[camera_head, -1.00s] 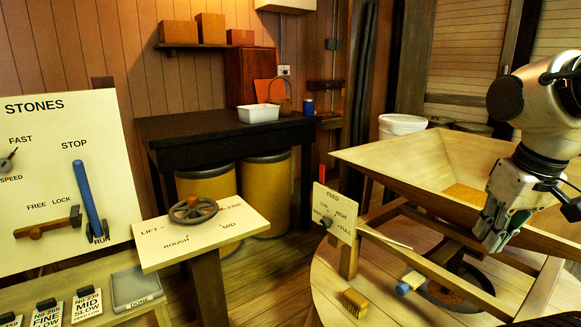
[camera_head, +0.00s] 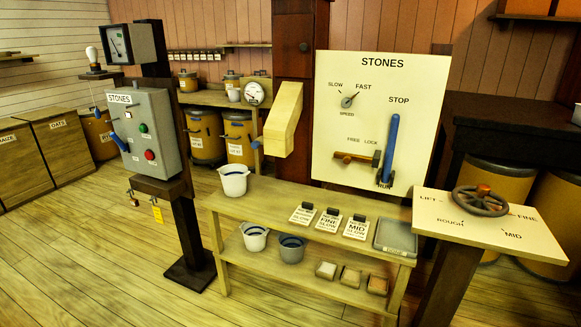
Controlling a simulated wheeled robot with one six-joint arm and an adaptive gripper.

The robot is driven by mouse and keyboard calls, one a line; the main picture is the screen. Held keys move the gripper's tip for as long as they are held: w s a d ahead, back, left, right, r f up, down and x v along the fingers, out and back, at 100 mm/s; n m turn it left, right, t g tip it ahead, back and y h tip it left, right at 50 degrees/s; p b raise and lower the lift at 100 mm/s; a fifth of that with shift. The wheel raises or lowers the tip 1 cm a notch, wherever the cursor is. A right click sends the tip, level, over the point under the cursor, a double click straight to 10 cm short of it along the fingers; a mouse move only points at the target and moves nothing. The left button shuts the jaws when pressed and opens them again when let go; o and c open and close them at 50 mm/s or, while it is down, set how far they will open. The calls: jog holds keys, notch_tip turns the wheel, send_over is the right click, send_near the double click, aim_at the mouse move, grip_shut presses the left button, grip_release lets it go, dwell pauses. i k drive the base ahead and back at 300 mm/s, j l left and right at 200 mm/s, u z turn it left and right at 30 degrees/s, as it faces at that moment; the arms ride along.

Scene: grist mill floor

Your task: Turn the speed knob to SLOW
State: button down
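The speed knob (camera_head: 348,101) is a small dark round knob on the cream STONES panel (camera_head: 415,80). The word SPEED is under it, SLOW is at its upper left and FAST at its upper right. Its pointer appears to point up and right, toward FAST. My gripper is not in this view, and nothing touches the knob.
A blue-handled lever (camera_head: 391,150) and a wooden-handled FREE/LOCK lever (camera_head: 356,158) stick out of the panel. A low bench (camera_head: 290,230) with cards and buckets stands in front. A handwheel (camera_head: 480,200) stands at right. The floor at front left is clear.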

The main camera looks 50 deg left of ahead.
aim_at(346, 103)
jog(key=u, duration=1.65)
